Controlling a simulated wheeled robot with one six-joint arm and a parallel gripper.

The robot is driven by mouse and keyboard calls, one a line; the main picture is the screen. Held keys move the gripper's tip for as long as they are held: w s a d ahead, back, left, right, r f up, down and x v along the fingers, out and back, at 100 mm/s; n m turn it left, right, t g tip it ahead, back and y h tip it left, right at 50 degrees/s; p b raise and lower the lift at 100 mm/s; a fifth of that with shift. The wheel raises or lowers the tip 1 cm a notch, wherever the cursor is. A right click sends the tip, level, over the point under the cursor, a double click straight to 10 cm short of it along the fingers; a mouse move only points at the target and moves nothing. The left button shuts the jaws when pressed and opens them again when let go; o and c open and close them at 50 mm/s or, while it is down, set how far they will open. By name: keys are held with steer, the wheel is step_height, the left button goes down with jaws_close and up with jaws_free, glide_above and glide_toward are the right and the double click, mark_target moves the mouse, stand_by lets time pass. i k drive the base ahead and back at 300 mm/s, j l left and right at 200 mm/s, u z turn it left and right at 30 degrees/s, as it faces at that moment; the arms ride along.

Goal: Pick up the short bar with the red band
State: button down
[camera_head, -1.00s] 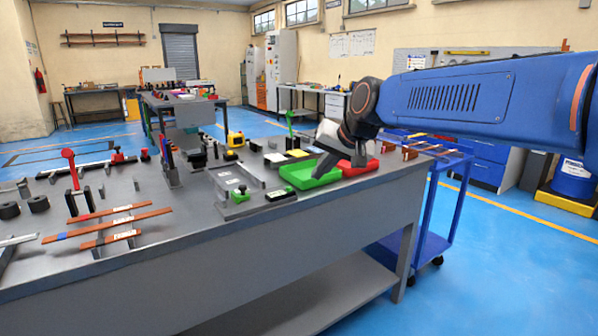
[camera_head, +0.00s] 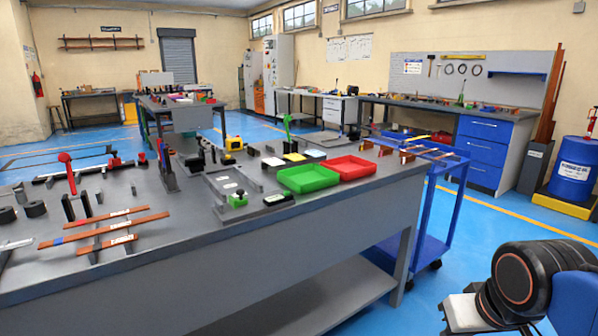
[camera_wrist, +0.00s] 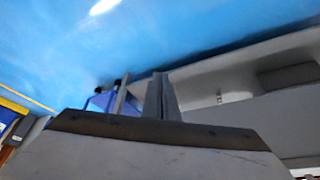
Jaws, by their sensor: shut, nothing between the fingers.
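Copper bars lie across a rack at the left of the near workbench in the head view: a long bar with a blue end band (camera_head: 80,234), a shorter bar in front (camera_head: 90,248) and another shorter bar behind (camera_head: 88,219). A red band cannot be made out on any of them. More copper bars (camera_head: 410,151) lie on the blue trolley. My gripper (camera_wrist: 161,95) is shut and empty in the wrist view, with floor and the bench's underside behind it. In the head view my wrist is low at the bottom right, well away from the bars.
The near workbench (camera_head: 310,218) carries a green tray (camera_head: 308,179), a red tray (camera_head: 347,167) and several tools. The blue trolley (camera_head: 445,215) stands at its right end. A blue drum (camera_head: 573,172) stands at far right. Blue floor is clear in front of the trolley.

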mark_target(122, 213)
steer(key=u, duration=1.45)
